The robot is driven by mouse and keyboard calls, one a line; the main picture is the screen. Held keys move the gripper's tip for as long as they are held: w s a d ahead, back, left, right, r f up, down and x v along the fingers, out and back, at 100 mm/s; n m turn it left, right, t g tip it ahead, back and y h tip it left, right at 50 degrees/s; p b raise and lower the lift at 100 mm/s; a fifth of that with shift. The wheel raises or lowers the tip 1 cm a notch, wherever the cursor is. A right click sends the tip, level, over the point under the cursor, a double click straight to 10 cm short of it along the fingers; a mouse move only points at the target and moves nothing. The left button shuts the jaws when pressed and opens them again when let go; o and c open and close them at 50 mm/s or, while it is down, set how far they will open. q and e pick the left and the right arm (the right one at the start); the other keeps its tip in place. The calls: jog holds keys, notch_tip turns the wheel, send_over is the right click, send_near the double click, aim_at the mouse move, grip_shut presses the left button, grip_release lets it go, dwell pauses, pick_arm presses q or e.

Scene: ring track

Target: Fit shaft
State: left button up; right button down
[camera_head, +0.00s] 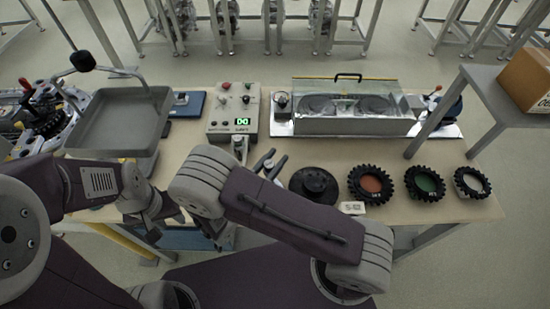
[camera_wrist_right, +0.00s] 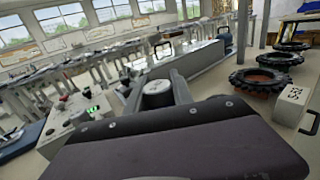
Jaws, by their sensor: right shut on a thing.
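My right gripper (camera_head: 270,164) is over the middle of the bench, its dark fingers showing past my arm. In the right wrist view the fingers (camera_wrist_right: 157,88) are shut around a grey metal piece with a round top (camera_wrist_right: 158,92), which looks like the shaft. Its lower part is hidden. A round black hub (camera_head: 315,185) lies on the bench to the right of this gripper, apart from it. My left gripper (camera_head: 152,207) is low at the bench's front left, partly behind my arm; its fingertips are not clear.
A control box (camera_head: 234,112) with a green display stands behind my right gripper. A clear-covered metal trough (camera_head: 345,122) is at the back. A grey tray (camera_head: 120,118) stands left.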

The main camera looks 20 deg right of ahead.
jog(key=shift+f, duration=0.15)
jog(key=shift+r, duration=0.2)
jog(key=c, duration=1)
grip_release()
jog(key=shift+c, duration=0.2)
jog(key=shift+f, duration=0.1)
jog(key=shift+s, duration=0.1)
